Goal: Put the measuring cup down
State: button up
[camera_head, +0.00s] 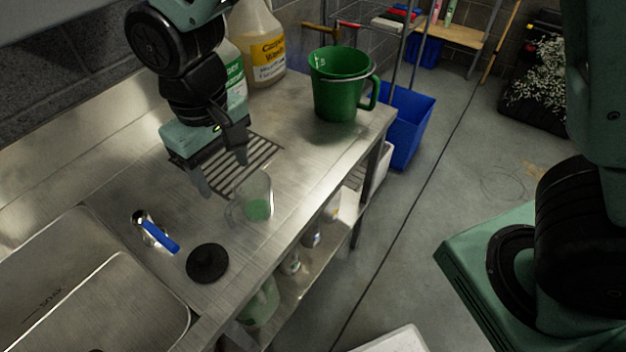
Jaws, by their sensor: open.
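The measuring cup (256,193) is clear with green liquid in its lower part. It stands upright on the steel counter (310,146), near the front edge. My gripper (221,178) is open just behind and to the left of the cup, with its fingers pointing down. The fingers appear apart from the cup, and nothing shows between them. The exact gap in depth is hard to tell.
A black round stopper (207,263), a blue-handled tap (158,235) and a sink (95,300) are at the left. A green bucket (340,85) and a yellow-labelled jug (262,50) stand behind. A slatted drain (262,156) lies near the gripper.

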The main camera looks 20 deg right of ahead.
jog(key=s+d+r, duration=0.2)
jog(key=s+d, duration=0.5)
jog(key=s+d+r+n, duration=0.1)
jog(key=s+d+r, duration=0.1)
jog(key=s+d, duration=0.5)
jog(key=shift+s+r, duration=0.25)
jog(key=shift+s, duration=0.1)
